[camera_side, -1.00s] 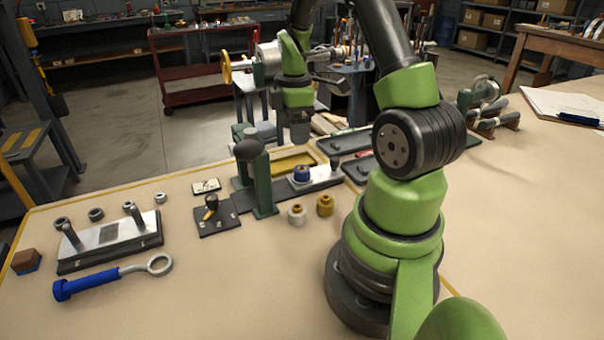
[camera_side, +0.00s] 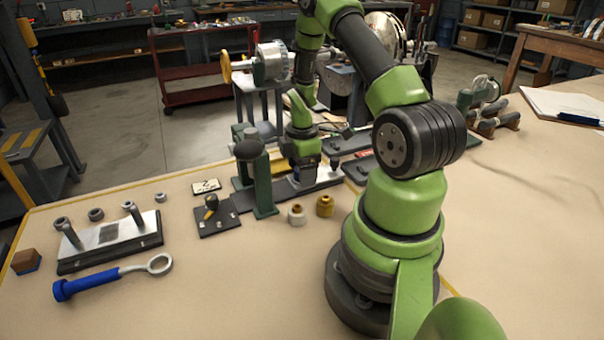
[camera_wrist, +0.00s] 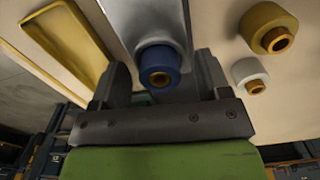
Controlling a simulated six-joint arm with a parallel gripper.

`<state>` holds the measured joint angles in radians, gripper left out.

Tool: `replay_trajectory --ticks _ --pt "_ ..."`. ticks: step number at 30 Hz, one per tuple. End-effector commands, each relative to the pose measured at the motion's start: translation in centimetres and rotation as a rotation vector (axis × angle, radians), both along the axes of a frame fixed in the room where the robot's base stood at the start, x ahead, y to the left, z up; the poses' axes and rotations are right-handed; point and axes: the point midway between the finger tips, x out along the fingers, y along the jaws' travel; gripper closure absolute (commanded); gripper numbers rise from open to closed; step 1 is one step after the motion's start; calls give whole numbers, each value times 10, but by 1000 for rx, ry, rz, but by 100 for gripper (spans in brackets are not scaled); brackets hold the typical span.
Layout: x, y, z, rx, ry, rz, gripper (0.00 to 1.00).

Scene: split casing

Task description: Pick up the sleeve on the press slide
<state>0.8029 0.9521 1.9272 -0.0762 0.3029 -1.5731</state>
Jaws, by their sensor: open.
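The blue sleeve (camera_wrist: 157,62) with a copper-coloured centre stands on the pale metal press slide (camera_wrist: 142,18) in the wrist view. My gripper (camera_wrist: 162,75) is open, with one dark finger on each side of the sleeve. I cannot tell if either finger touches it. In the side view my gripper (camera_side: 302,172) points down over the slide (camera_side: 324,177), to the right of the green press post (camera_side: 263,185). There the gripper mostly hides the sleeve.
A white sleeve (camera_side: 297,214) and a yellow sleeve (camera_side: 325,205) stand on the table close in front of the slide. A yellow tray (camera_wrist: 68,38) lies on the other side. A dark plate (camera_side: 217,220) sits left of the press.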

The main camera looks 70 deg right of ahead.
Motion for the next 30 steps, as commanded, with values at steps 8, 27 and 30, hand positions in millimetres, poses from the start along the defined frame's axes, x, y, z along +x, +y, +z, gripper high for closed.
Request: replay_trajectory --ticks 8,27,30 --pt "0 0 1 0 0 0 62" --pt "1 -1 26 -4 -3 1 90" --pt "1 -1 46 -6 -6 0 90"
